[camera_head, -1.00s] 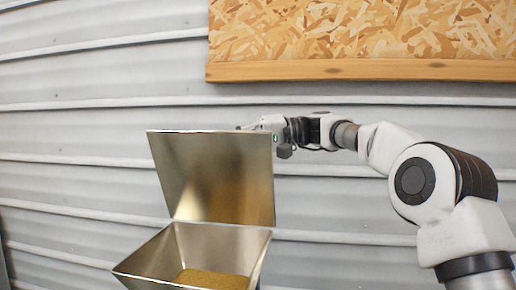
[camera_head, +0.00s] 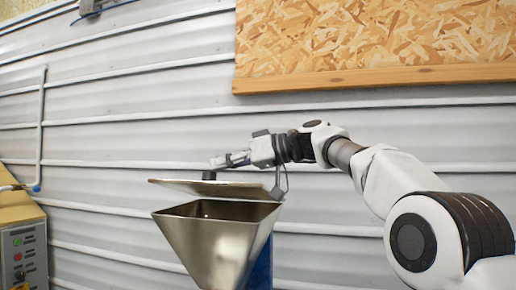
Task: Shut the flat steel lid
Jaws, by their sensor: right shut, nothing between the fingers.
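A small dark knob (camera_head: 209,176) stands on top of the lid. My right gripper (camera_head: 222,164) is shut and empty just above the lid, its tips by the knob; I cannot tell whether they touch. The hopper's contents are hidden from this angle. My left gripper is not in view.
A control box (camera_head: 22,255) with buttons stands at the far left. A wooden-framed chipboard panel (camera_head: 370,45) hangs on the corrugated wall above my right arm. A grey pipe (camera_head: 41,130) runs down the wall at the left. Open room lies between box and hopper.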

